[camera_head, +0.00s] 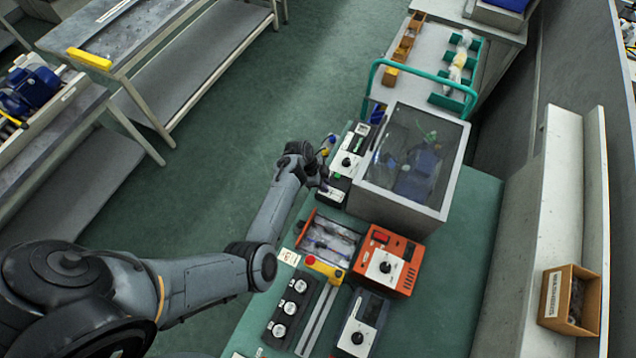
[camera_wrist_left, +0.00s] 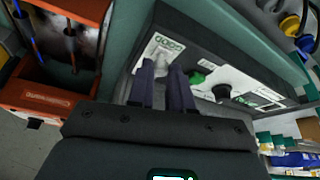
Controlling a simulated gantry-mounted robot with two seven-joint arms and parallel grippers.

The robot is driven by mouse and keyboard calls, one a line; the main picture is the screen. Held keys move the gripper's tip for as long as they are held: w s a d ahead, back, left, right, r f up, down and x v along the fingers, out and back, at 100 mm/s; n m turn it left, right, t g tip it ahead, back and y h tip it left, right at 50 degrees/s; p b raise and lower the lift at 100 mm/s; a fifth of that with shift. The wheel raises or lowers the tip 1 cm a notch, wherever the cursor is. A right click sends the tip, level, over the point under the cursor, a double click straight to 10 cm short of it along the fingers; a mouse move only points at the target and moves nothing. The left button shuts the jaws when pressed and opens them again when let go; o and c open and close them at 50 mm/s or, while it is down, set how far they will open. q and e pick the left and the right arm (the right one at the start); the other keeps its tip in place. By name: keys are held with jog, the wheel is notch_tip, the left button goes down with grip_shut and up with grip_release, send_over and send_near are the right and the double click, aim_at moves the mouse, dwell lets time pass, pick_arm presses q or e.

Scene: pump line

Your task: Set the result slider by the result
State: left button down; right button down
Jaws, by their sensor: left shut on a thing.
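My left gripper (camera_head: 321,181) reaches over a dark box with a pale face (camera_head: 332,196) on the green bench. In the left wrist view its two dark fingers (camera_wrist_left: 164,92) are closed around a small pale knob (camera_wrist_left: 172,72), at the end of a dark panel (camera_wrist_left: 205,55) with white labels. I take the knob for the slider handle; the fingers hide most of it and its track. The result reading is not legible. My right gripper is not in view.
A clear-topped enclosure (camera_head: 405,200) stands right of the gripper. A tray with red edges (camera_head: 307,228) and an orange meter (camera_head: 402,250) lie nearer. A dark panel with several dials (camera_head: 277,327) is at the front.

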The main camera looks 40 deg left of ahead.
pick_arm(q)
jog(key=shift+a, duration=0.15)
jog(key=c, duration=1.1)
grip_release()
jog(key=shift+s+a, duration=0.1)
jog(key=shift+a, duration=0.05)
jog(key=shift+o, duration=0.4)
jog(key=v, duration=1)
jog(key=shift+r, duration=0.4)
jog(key=shift+s, duration=0.1)
